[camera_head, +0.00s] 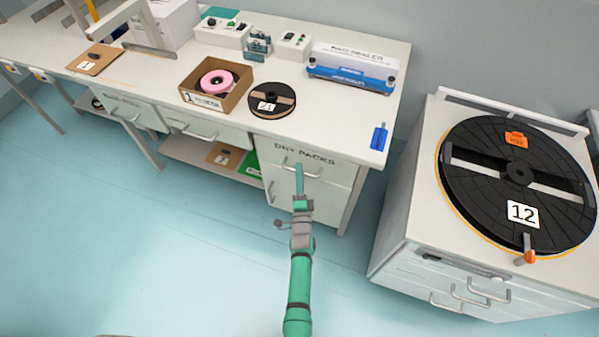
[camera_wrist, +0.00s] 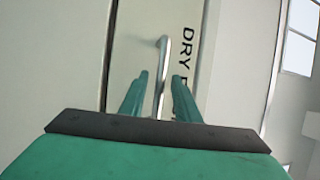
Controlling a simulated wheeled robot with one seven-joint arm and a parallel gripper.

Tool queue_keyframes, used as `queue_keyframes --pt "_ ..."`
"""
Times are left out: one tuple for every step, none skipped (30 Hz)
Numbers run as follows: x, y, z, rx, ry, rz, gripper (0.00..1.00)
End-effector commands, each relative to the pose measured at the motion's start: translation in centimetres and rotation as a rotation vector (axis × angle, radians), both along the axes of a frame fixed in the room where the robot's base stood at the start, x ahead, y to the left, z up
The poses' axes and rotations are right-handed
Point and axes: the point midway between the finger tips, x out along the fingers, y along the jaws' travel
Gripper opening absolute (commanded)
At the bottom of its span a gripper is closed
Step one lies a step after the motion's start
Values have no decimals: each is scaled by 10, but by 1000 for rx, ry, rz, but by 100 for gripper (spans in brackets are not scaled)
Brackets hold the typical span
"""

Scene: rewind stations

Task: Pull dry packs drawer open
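The dry packs drawer (camera_head: 332,170) is the white top drawer under the right end of the bench, labelled DRY PACKS. Its front looks flush with the cabinet. The lettering also shows sideways in the wrist view (camera_wrist: 187,45). Its metal bar handle (camera_head: 313,174) shows in the wrist view (camera_wrist: 162,75) too. My green gripper (camera_head: 299,168) is at the handle. In the wrist view my gripper (camera_wrist: 159,85) is open, with one finger on each side of the bar and gaps between. The handle's lower part is partly hidden behind my gripper.
The white bench (camera_head: 335,105) carries a cardboard box with a pink roll (camera_head: 218,82), a black reel (camera_head: 272,100) and a blue bag sealer (camera_head: 352,70). At right stands a cabinet with a large black turntable (camera_head: 490,215) marked 12. The floor (camera_head: 170,270) at front left is clear.

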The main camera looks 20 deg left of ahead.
Motion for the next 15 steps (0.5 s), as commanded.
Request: queue_keyframes --pt "3 1 1 0 0 0 29" --pt "5 2 1 0 0 0 29" --pt "6 2 1 0 0 0 29" --pt "7 3 2 0 0 0 29" --pt "7 3 2 0 0 0 29" --pt "8 3 2 0 0 0 29" --pt "8 3 2 0 0 0 29" --pt "8 3 2 0 0 0 29" --pt "8 3 2 0 0 0 29" --pt "8 3 2 0 0 0 29" --pt "8 3 2 0 0 0 29" --pt "8 3 2 0 0 0 29" --pt "8 3 2 0 0 0 25" --pt "8 3 2 0 0 0 18" --pt "8 3 2 0 0 0 8"
